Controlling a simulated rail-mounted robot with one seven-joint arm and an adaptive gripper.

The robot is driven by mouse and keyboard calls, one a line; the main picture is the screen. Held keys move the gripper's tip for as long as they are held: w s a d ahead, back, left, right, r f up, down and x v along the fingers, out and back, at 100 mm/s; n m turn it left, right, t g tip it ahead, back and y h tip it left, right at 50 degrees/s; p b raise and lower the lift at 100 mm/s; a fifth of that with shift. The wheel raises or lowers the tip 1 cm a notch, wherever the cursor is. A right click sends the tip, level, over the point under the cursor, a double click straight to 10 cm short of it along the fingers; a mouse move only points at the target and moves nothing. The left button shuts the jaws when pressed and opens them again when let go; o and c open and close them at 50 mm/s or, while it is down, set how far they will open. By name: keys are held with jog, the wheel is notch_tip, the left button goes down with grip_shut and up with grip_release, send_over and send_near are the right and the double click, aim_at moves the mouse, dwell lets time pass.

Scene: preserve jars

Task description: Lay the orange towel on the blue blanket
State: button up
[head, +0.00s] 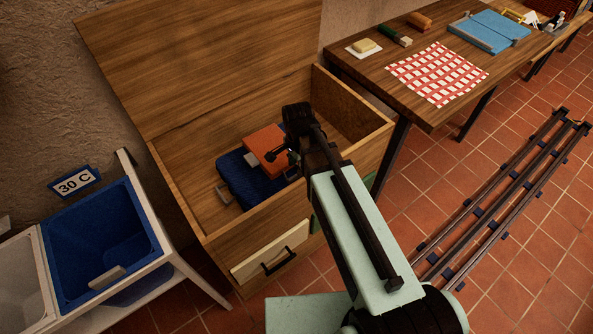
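The orange towel (263,141) is a folded block inside the open wooden chest. It overlaps the back right part of the folded blue blanket (240,182), which lies on the chest floor. I cannot tell whether the towel rests on the blanket or is held just above it. My gripper (281,155) is down in the chest at the towel's right side, with a dark finger in front of the towel. My wrist and arm hide the towel's right end and part of the blanket. Whether the fingers are closed on the towel cannot be seen.
The chest (190,190) has raised walls around my gripper and an upright lid (190,50) behind. A blue bin (105,240) marked 30 C stands left. A wooden table (370,75) with a checked cloth (437,73) stands right. Rails (500,205) cross the tiled floor.

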notch_tip(320, 180, up, 7)
jog(key=shift+b, duration=0.35)
jog(key=shift+o, duration=0.3)
dwell(1.2)
